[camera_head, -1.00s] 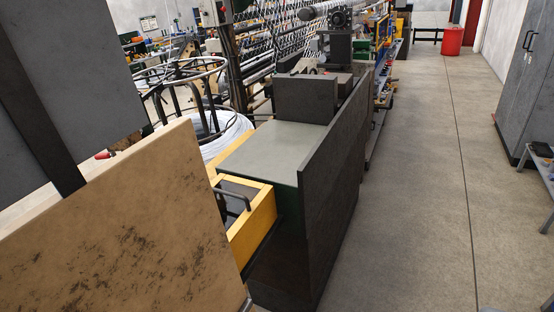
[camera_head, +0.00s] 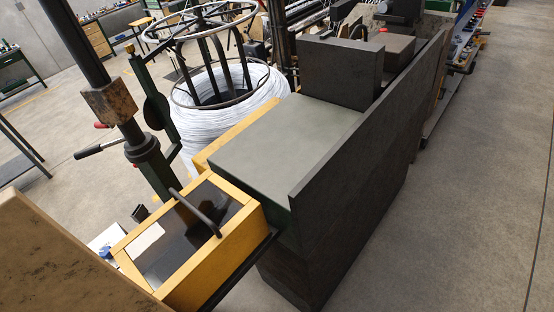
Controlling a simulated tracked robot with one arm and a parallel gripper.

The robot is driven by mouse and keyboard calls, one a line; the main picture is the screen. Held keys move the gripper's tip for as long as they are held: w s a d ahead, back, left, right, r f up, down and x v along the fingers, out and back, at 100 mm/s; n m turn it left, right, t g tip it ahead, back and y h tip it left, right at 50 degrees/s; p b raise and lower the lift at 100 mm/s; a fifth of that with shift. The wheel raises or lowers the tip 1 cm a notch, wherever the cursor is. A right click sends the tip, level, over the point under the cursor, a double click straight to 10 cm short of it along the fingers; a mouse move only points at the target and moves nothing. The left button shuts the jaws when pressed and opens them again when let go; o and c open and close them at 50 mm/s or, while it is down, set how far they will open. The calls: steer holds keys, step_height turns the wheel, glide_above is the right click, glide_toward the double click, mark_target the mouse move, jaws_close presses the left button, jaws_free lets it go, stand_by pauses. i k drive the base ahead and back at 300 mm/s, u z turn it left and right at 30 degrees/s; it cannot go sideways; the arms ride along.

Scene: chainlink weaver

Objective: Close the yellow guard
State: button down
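The yellow guard (camera_head: 237,243) is a yellow box-like frame with a dark window-like panel on top. It juts out at the near left end of the dark machine body, beside the grey-green flat top (camera_head: 285,140). A dark curved bar handle (camera_head: 197,213) lies across the guard's top. A dark rail or ledge runs along its lower right side. The guard's near left end is partly hidden by a tan, stained panel. My gripper is not in view, so its state and distance from the guard do not show.
The tan panel (camera_head: 60,265) fills the lower left corner. A dark post (camera_head: 105,85) with a lever stands left of the guard. A wire coil (camera_head: 225,105) on a round stand is behind it. Floor is clear on the right (camera_head: 450,210).

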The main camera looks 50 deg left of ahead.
mark_target(187, 289)
steer(key=z, duration=0.05)
steer(key=i, duration=1.5)
steer(key=u, duration=0.95)
